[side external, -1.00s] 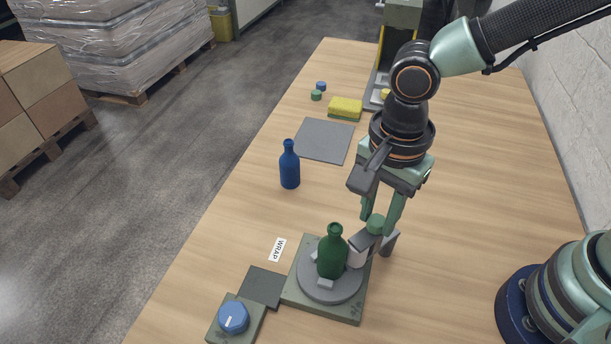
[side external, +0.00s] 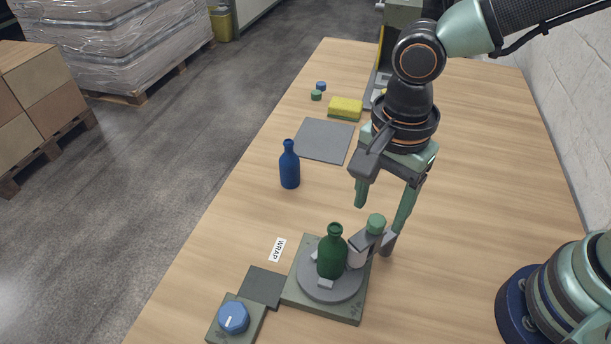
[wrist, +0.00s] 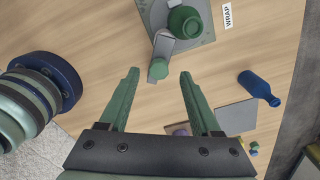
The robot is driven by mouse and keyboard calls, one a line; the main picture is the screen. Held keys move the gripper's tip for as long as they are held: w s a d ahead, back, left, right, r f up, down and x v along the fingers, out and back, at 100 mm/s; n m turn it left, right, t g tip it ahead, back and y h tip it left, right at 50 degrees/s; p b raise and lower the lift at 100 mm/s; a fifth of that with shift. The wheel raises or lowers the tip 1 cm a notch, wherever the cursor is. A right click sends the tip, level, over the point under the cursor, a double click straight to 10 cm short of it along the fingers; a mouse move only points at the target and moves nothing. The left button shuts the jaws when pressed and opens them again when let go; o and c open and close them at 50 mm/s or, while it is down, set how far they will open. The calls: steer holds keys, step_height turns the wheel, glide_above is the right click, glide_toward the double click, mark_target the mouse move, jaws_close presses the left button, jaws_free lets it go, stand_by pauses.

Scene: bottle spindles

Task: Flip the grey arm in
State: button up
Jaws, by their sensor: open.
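The grey arm (side external: 362,241) reaches from a short grey post to the green bottle (side external: 331,256). A green knob (side external: 376,223) tops it, and a white roller (side external: 356,259) sits close beside the bottle; I cannot tell whether they touch. The bottle stands upright on the grey turntable (side external: 323,293). My gripper (side external: 381,214) is open and empty around and just above the knob, fingers apart. In the wrist view the knob (wrist: 158,69) shows between the fingertips, with the grey arm (wrist: 164,44) running to the bottle (wrist: 186,22).
A blue dial (side external: 233,317) on a small box is joined to the turntable base by a dark plate (side external: 262,287). A WRAP label (side external: 278,250) lies nearby. A blue bottle (side external: 289,166), grey mat (side external: 325,140) and yellow sponge (side external: 345,107) stand farther back. The table's right is mostly clear.

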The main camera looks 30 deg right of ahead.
step_height(320, 180, up, 10)
steer(key=shift+r, duration=0.15)
stand_by(0.4)
steer(key=w+d+n+t, duration=0.2)
steer(key=d+n, duration=0.5)
steer(key=d, duration=0.3)
steer(key=w+d+n+t, duration=0.2)
steer(key=d+n, duration=0.5)
steer(key=d, duration=0.4)
steer(key=shift+w+t, duration=0.3)
steer(key=shift+t, duration=0.5)
